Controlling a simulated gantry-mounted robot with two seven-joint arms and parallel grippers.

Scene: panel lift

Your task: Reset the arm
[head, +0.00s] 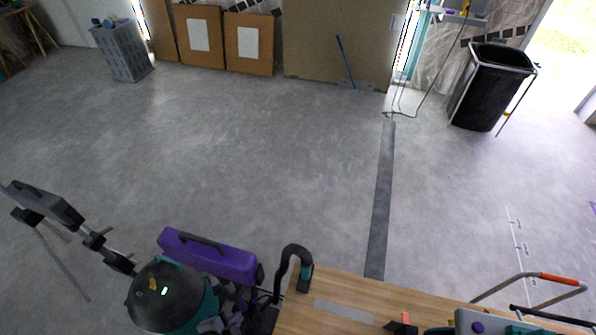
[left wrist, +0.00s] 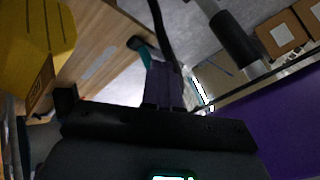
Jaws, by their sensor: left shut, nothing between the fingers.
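My left gripper (head: 243,303) is low in the head view, left of the wooden table, amid dark parts partly hidden from above. In the left wrist view its dark purple fingers (left wrist: 163,82) are together at the middle, pointing away from the camera, with nothing seen between them. The black hose with a teal end (head: 292,258) at the table's left corner lies beyond the fingers. My right gripper is in neither view.
The wooden table (head: 290,322) fills the lower middle, with tools at its right. A purple case (head: 210,256) stands beside my left gripper. A black bin (head: 488,92), a grey crate (head: 124,53) and leaning boards (head: 335,45) are far back.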

